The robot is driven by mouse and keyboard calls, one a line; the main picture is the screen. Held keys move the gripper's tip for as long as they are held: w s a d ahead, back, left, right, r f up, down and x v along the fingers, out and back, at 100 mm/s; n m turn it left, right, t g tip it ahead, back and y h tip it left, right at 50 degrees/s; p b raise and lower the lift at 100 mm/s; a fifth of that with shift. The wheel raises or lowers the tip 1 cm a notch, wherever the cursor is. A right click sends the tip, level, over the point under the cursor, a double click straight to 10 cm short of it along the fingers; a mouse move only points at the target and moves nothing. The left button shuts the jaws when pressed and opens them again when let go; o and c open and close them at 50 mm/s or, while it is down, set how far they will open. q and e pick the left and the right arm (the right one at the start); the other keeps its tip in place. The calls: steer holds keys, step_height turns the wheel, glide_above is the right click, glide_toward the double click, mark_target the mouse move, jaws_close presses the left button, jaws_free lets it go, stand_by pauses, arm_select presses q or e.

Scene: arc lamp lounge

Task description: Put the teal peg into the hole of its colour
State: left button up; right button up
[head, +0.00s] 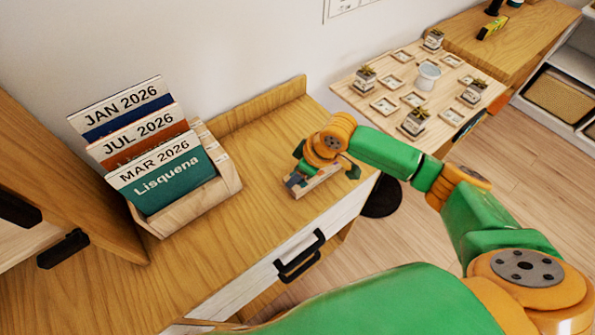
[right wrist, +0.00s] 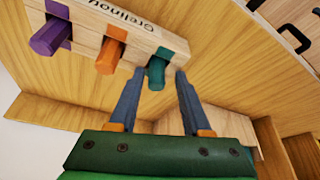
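A light wooden block (right wrist: 88,22) with dark lettering carries a purple peg (right wrist: 48,38), an orange peg (right wrist: 109,56) and the teal peg (right wrist: 157,72) in a row. The teal peg stands at the hole at the block's end; how deep it sits, I cannot tell. My right gripper (right wrist: 157,76) is open, its two blue-grey fingers apart, with the teal peg's end between the tips and no clear contact. In the head view my right gripper (head: 298,180) is low over the block (head: 320,184) on the desk and partly hides it. My left gripper is out of view.
The block stands on a wooden desk (head: 262,150) near its front edge, above a drawer with a black handle (head: 299,256). A wooden holder (head: 190,207) with calendar cards stands to the left. A side table (head: 352,92) with small plants stands behind right.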

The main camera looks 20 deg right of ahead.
steer(key=shift+s+r, duration=0.1)
steer(key=shift+r, duration=0.05)
steer(key=v, duration=1.2)
steer(key=shift+p, duration=0.3)
